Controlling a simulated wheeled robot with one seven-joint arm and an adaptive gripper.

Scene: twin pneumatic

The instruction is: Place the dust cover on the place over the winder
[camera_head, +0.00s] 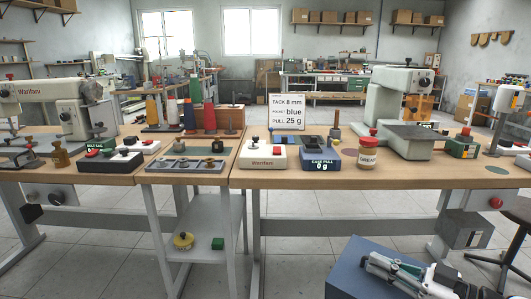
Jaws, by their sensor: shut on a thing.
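A blue box-shaped thing (355,252), which looks like the dust cover, is at the bottom right, in front of and below the right bench. My gripper (374,262) comes in from the lower right and is shut at its top; the exact grip is hard to see. The box's lower part is cut off by the picture edge. A small green unit with a red knob (463,146), possibly the winder, stands on the right bench beside the pale green sewing machine (390,95). No cover is seen over it. The marked place is not clearly distinguishable.
A stool (510,235) is at the far right. Floor in front of the bench is open.

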